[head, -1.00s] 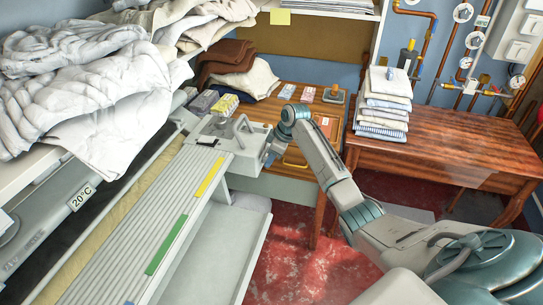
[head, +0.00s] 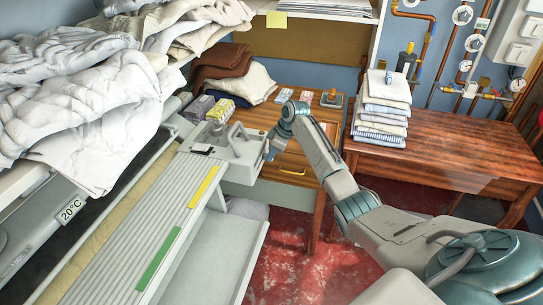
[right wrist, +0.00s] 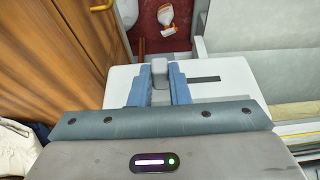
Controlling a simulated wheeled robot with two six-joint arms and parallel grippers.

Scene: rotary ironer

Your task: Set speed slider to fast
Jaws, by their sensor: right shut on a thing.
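The ironer's pale control box (head: 240,160) stands at the far end of its ribbed feed table. In the right wrist view its white panel (right wrist: 232,88) has a dark straight slot (right wrist: 203,79), and a small grey slider knob (right wrist: 160,72) sits to the left of the visible slot. My right gripper (right wrist: 161,88) has its two blue fingers on either side of the knob and is shut on it. In the head view my right gripper (head: 270,152) is at the right side of the control box, and the knob is hidden there. My left gripper is not in view.
The ribbed feed table (head: 135,225) has green and yellow strips along its edge. White laundry (head: 75,110) is heaped at left. A wooden desk (head: 300,165) is behind my right gripper, and a wooden table (head: 450,150) with folded linen (head: 383,110) stands right. Red floor lies between.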

